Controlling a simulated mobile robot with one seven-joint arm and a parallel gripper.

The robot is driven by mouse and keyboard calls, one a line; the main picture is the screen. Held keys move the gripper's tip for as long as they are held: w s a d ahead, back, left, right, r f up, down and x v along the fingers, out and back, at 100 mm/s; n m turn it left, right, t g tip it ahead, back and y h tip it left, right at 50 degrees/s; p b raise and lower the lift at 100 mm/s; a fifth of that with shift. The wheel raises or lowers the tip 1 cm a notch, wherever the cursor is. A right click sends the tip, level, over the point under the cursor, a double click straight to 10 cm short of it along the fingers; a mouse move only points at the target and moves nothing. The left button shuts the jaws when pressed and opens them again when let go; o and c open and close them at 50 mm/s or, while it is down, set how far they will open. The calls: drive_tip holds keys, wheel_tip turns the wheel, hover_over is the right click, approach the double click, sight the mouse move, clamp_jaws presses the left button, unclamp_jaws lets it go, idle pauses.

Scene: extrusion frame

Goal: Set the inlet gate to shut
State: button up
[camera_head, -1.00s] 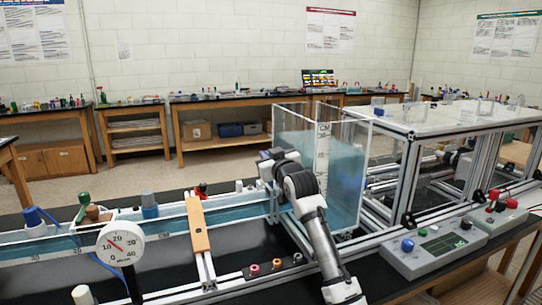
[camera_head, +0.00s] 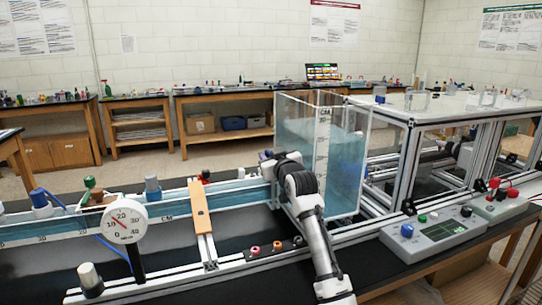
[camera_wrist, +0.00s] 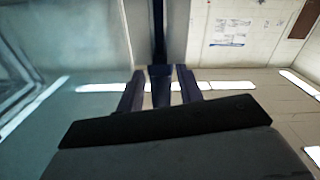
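My gripper (camera_head: 265,160) is at the left front edge of the clear water tank (camera_head: 345,175), where the blue-tinted channel (camera_head: 235,192) meets it. My arm hides most of the inlet gate there, so I cannot tell its setting. In the wrist view, my gripper's two dark fingers (camera_wrist: 160,92) are apart. A dark upright piece (camera_wrist: 160,88) stands between them, with narrow gaps on both sides. It may be part of the gate, but I cannot tell for sure. A dark vertical strip (camera_wrist: 159,30) runs up behind it.
A round dial gauge (camera_head: 126,222) stands in front of the channel at left. An orange-tan bar (camera_head: 200,208) crosses the channel. A grey control box (camera_head: 433,232) is at right, beside the metal extrusion frame (camera_head: 408,165). Small coloured knobs (camera_head: 277,246) sit in front of the channel.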

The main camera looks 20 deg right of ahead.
drive_tip(key=shift+a+r, duration=0.1)
drive_tip(key=s+b, duration=0.4)
drive_tip(key=s, duration=0.9)
drive_tip(key=shift+s+d, duration=0.25)
drive_tip(key=shift+s, duration=0.15)
